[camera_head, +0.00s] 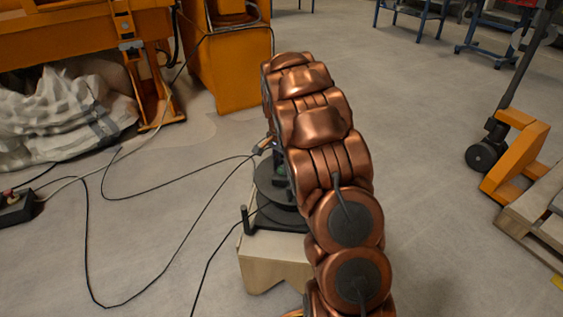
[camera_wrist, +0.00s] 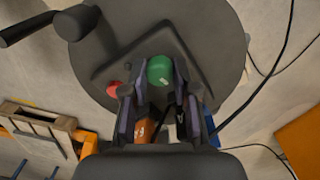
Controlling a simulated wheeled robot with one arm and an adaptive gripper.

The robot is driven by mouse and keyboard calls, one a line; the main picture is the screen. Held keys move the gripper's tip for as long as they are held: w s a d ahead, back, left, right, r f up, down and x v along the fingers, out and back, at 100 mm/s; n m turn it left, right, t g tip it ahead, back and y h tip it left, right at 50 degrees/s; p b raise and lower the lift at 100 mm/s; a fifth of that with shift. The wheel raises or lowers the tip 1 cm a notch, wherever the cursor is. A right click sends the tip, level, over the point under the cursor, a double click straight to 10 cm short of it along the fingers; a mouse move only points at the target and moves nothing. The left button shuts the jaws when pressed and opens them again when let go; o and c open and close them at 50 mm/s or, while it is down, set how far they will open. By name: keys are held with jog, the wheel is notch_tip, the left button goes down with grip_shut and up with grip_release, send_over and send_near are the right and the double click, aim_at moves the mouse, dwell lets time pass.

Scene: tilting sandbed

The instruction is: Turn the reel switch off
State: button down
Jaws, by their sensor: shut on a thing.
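The black cable reel (camera_head: 275,192) stands on a pale wooden block, partly hidden behind my copper-coloured arm. In the wrist view, the reel's round dark face (camera_wrist: 215,35) fills the upper middle, with a raised angular panel on it. A round green knob (camera_wrist: 159,69) and a smaller red knob (camera_wrist: 113,88) sit on this panel. My gripper (camera_wrist: 160,84) is at the green knob, one finger on each side, shut on it. The red knob is left of the fingers. In the head view my arm hides most of the gripper.
The reel's crank handle (camera_wrist: 76,22) sticks out at upper left. Black cables (camera_head: 145,195) lie on the floor left of the wooden block (camera_head: 268,262). An orange machine (camera_head: 232,70) stands behind, and an orange pallet jack (camera_head: 517,155) with a wooden pallet is at right.

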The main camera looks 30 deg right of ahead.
aim_at(280, 167)
jog(key=n+p, duration=0.5)
jog(key=shift+a+r, duration=0.1)
jog(key=shift+r, duration=0.1)
jog(key=n+p, duration=0.4)
jog(key=n, duration=0.1)
jog(key=shift+f, duration=0.15)
jog(key=shift+n, duration=0.4)
jog(key=c, duration=0.9)
grip_release()
jog(key=r, duration=1.2)
jog(key=shift+w+a, duration=0.1)
jog(key=shift+a, duration=0.1)
